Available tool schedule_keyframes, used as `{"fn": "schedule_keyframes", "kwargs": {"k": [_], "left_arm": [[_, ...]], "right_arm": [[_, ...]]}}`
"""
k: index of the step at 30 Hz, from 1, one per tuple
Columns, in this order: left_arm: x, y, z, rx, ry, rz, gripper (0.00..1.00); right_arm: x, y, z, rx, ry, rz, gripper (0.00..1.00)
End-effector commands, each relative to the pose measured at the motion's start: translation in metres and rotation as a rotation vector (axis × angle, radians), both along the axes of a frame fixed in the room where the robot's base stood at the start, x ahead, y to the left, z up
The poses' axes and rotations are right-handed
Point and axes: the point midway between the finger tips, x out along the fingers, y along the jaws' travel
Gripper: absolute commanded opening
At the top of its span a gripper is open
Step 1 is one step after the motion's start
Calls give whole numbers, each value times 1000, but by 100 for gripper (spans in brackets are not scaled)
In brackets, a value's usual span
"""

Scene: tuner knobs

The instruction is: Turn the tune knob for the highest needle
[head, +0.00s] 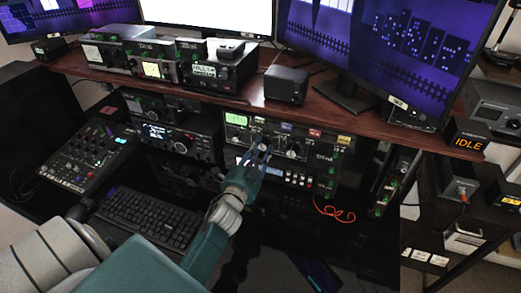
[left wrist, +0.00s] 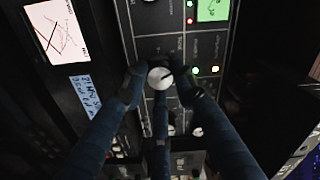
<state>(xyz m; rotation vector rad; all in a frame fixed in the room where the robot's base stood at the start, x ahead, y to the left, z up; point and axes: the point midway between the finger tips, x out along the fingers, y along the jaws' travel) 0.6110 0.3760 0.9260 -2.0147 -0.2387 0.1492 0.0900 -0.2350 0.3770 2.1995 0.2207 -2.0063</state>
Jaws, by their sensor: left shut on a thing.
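My left gripper (head: 261,150) reaches the front of a tuner unit under the wooden shelf. In the left wrist view its dark blue fingers (left wrist: 160,92) are closed around a round pale knob (left wrist: 160,77) with a dark pointer line. The pointer slants toward the upper right of that picture. A lit pinkish meter (left wrist: 50,30) with crossing dark lines shows at the upper left. A green lit display (left wrist: 212,10) shows at the top. In the head view the tuner unit (head: 322,160) has a green lit display (head: 236,120); my fingers hide the held knob. My right gripper is not in view.
Other radios (head: 175,138) stand left of the tuner. A keyboard (head: 148,216) and a mixer (head: 88,155) lie on the dark desk. The wooden shelf (head: 345,122) overhangs the tuner. An orange cable (head: 333,211) hangs below its right side.

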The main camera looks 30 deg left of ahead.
Motion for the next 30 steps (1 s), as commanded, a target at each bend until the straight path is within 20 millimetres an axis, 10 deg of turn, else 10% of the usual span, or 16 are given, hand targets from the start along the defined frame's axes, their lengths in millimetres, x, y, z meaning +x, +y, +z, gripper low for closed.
{"fn": "schedule_keyframes", "kwargs": {"k": [2, 3, 6, 17, 30], "left_arm": [[0, 0, 0, 0, 0, -1, 1], [0, 0, 0, 0, 0, -1, 31], [0, 0, 0, 1, 0, -1, 46], [-6, -2, -1, 1, 2, -1, 46], [-89, -21, -1, -1, 3, 1, 46]], "right_arm": [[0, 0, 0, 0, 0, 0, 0], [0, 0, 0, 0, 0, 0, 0], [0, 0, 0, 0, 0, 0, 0], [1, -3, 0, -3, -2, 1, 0], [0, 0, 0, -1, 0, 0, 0]]}}
